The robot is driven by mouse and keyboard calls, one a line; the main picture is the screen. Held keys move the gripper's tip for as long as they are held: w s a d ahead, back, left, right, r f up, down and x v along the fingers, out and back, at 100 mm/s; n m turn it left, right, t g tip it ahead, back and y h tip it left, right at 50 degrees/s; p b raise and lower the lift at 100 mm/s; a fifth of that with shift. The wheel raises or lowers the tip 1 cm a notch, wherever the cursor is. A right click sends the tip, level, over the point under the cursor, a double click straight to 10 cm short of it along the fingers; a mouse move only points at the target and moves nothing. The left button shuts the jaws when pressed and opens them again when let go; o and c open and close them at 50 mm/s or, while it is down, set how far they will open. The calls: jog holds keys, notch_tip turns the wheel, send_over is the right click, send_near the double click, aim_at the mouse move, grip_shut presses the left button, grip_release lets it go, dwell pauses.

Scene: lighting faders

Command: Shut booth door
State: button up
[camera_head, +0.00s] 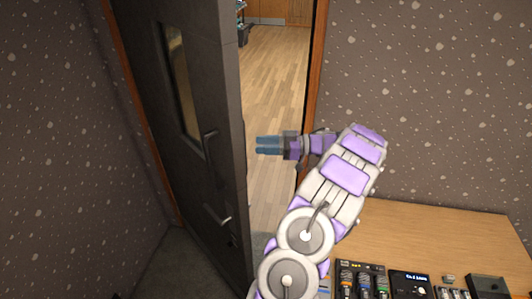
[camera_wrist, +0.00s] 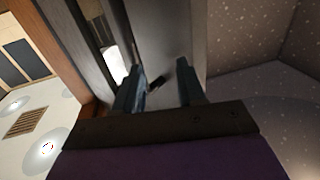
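The booth door (camera_head: 190,80) is a dark grey slab with a narrow window (camera_head: 180,85). It stands open, swung into the room, with the doorway's wooden floor showing to its right. A lever handle (camera_head: 209,148) and a second lower handle (camera_head: 216,215) are on its face. My gripper (camera_head: 262,145) is in the doorway, just right of the door's free edge, with its blue fingers pointing left. In the wrist view the fingers (camera_wrist: 161,85) are apart with nothing held between them. The door (camera_wrist: 165,35) shows beyond them; I cannot tell whether they touch it.
The wooden door frame (camera_head: 314,80) stands right of my gripper. A wooden desk (camera_head: 420,235) at the lower right carries a fader panel (camera_head: 360,282) and other small devices. Speckled walls flank the doorway. Beyond it, the wooden floor (camera_head: 275,80) looks mostly clear.

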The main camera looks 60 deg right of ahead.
jog(key=shift+s+a+r, duration=0.1)
jog(key=shift+s+a, duration=0.35)
jog(key=shift+a, duration=0.25)
jog(key=shift+s+a+r, duration=0.1)
jog(key=shift+s+a, duration=0.35)
jog(key=shift+a, duration=0.2)
